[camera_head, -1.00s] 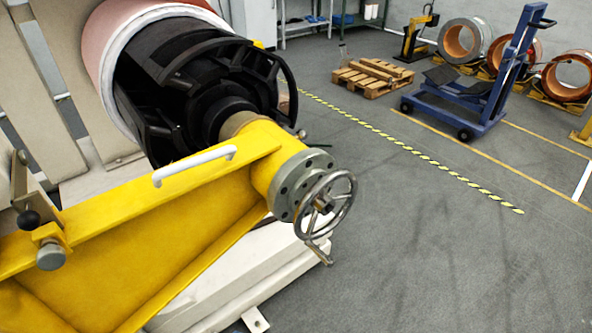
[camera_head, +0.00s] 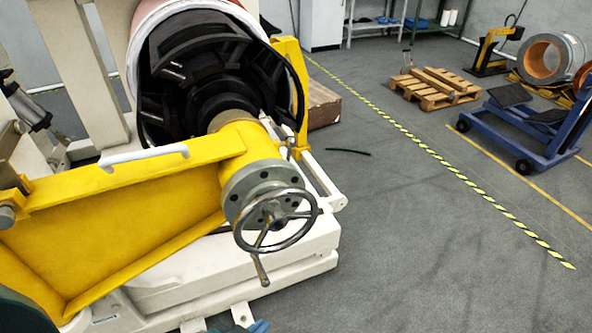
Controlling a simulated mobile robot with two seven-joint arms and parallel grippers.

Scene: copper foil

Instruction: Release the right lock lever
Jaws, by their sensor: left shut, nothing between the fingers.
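The yellow arm (camera_head: 130,215) of the machine spans the left half of the head view, with a white handle (camera_head: 145,156) on top. A grey handwheel (camera_head: 275,220) with a crank grip is at its right end. A grey knob (camera_head: 7,216) on a bracket is cut by the left edge, and a small upright lever (camera_head: 290,147) stands right of the yellow hub. I cannot tell which is the right lock lever. A little of my left gripper (camera_head: 238,326) shows at the bottom edge, shut, empty and below the handwheel. My right gripper is not in view.
The copper-coloured roll (camera_head: 140,28) and black reel core (camera_head: 220,75) sit behind the yellow arm. The white machine base (camera_head: 300,262) juts out below the handwheel. A wooden pallet (camera_head: 432,90) and blue cart (camera_head: 540,140) stand farther back.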

